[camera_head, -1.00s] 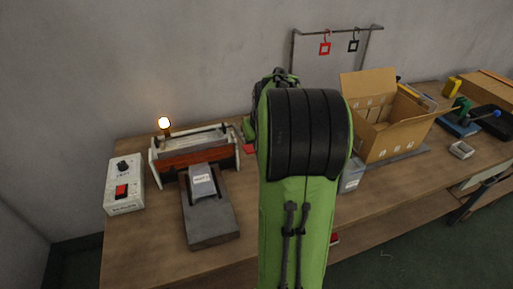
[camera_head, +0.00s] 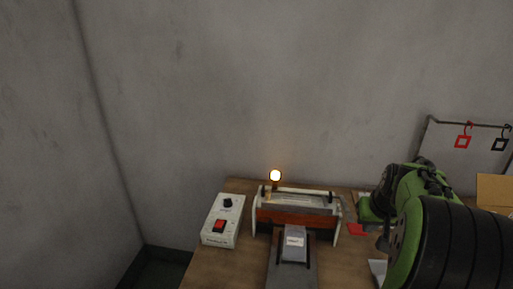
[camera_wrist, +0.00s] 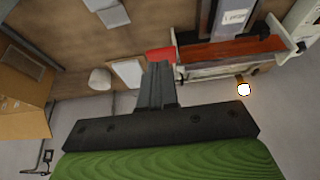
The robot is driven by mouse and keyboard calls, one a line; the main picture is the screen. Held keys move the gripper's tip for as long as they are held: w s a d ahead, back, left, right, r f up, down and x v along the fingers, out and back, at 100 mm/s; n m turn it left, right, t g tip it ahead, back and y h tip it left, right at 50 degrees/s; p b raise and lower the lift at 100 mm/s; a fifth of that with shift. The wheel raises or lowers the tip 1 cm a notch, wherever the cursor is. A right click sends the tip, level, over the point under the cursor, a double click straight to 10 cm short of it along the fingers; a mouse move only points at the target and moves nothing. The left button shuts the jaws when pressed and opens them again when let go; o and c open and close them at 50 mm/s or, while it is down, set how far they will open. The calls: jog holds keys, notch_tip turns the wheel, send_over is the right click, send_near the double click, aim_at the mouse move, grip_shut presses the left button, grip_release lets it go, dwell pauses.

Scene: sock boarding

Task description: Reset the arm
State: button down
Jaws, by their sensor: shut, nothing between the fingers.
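My green and black arm (camera_head: 440,240) fills the lower right of the head view, to the right of the boarding machine. My gripper (camera_wrist: 157,72) shows in the wrist view with its dark fingers together and nothing between them. The wrist view is upside down, with the bench at the top and the wall below. The gripper hangs clear of the bench things, and its fingertips point towards a red card (camera_wrist: 160,55) and a white sheet (camera_wrist: 127,72). The fingers cannot be made out in the head view.
The machine (camera_head: 296,215) with a lit lamp (camera_head: 275,176) stands on the bench (camera_head: 212,265). A white control box (camera_head: 223,221) with a red switch is at its left. A rack with a red hook tag (camera_head: 462,142) and a cardboard box (camera_head: 494,190) are at the right.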

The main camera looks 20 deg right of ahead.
jog(key=s+a+r+n+t+y, duration=0.1)
jog(key=s+a+r+n, duration=0.15)
jog(key=a, duration=0.85)
jog(key=s+a+r+n, duration=0.1)
jog(key=s+a+r, duration=0.25)
jog(key=a, duration=0.85)
jog(key=s+a+f+n+y, duration=0.1)
jog(key=s+a+f+n, duration=0.1)
jog(key=s+a, duration=0.3)
jog(key=s, duration=0.3)
jog(key=shift+s+a+f, duration=0.25)
jog(key=shift+s+a, duration=0.05)
jog(key=shift+s, duration=0.1)
